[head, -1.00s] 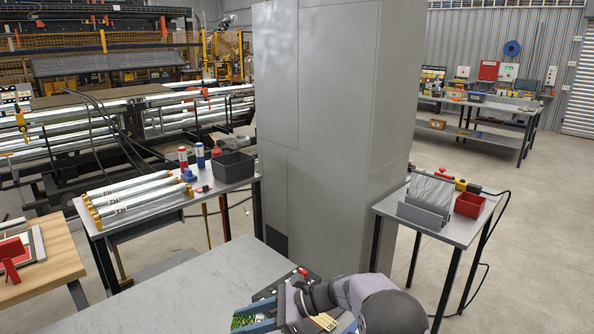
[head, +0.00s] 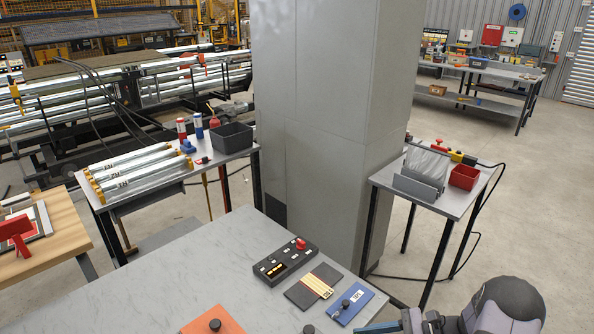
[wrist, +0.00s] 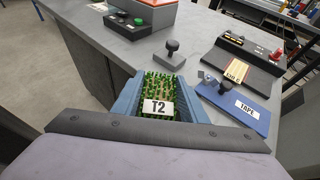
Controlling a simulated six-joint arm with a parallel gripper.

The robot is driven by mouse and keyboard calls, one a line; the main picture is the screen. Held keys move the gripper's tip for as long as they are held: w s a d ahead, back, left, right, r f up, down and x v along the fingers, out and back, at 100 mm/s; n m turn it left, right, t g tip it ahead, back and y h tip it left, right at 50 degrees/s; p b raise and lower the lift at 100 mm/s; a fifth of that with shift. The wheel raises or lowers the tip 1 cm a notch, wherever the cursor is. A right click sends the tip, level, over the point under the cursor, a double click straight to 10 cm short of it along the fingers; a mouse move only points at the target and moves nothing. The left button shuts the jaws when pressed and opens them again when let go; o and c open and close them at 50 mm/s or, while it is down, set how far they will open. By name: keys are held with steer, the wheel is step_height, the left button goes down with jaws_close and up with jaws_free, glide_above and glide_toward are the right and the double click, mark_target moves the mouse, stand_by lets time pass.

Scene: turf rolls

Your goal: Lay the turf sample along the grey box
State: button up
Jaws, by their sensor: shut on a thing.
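The turf sample (wrist: 160,88) is a green, bristly piece with a white label reading T2. It sits between the two blue fingers of my gripper (wrist: 158,100) in the wrist view, and the gripper is shut on it. In the head view my gripper (head: 385,327) is at the bottom edge, mostly cut off, and the turf is not visible there. I cannot make out for sure which thing is the grey box.
The tabletop's left part is clear.

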steer(key=shift+s+d, duration=0.2)
steer(key=shift+s, duration=0.4)
steer(key=shift+s+d, duration=0.15)
steer(key=shift+s, duration=0.45)
steer(key=a+m+t+b, duration=0.1)
steer(key=t, duration=0.1)
steer(key=s+a+f+m+t+h+b, duration=0.1)
steer(key=m+t, duration=0.1)
steer(key=a+m+t+h+b, duration=0.1)
steer(key=m, duration=0.1)
steer(key=shift+s+a+f+t+b, duration=0.1)
steer(key=shift+s+f+t+b, duration=0.1)
steer(key=shift+t+b, duration=0.15)
stand_by(0.6)
